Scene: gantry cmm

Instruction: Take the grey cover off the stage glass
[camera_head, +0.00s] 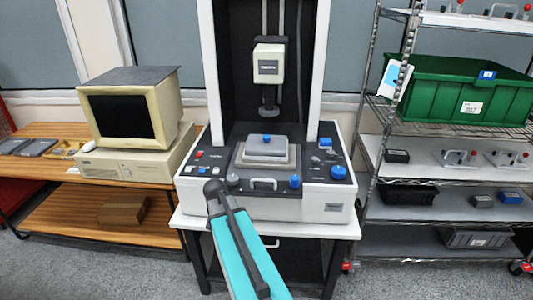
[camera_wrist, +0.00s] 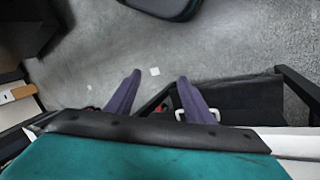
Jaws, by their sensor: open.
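The grey cover (camera_head: 266,149) is a low stepped block with a blue knob (camera_head: 267,139) on top. It sits on the stage in the middle of the white and dark measuring machine (camera_head: 270,201). The stage glass cannot be made out, and the cover appears to lie over its place. My gripper (camera_wrist: 159,77) shows in the wrist view with its two purple-grey fingers apart and nothing between them. It points down at the floor, away from the cover. In the head view my teal arm reaches up in front of the machine, and the gripper cannot be made out.
The machine's probe head (camera_head: 268,63) hangs above the cover between white uprights. Control panels with knobs and buttons flank the stage. A beige computer (camera_head: 123,118) stands on a wooden table at left. A wire shelf at right holds a green crate (camera_head: 462,93).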

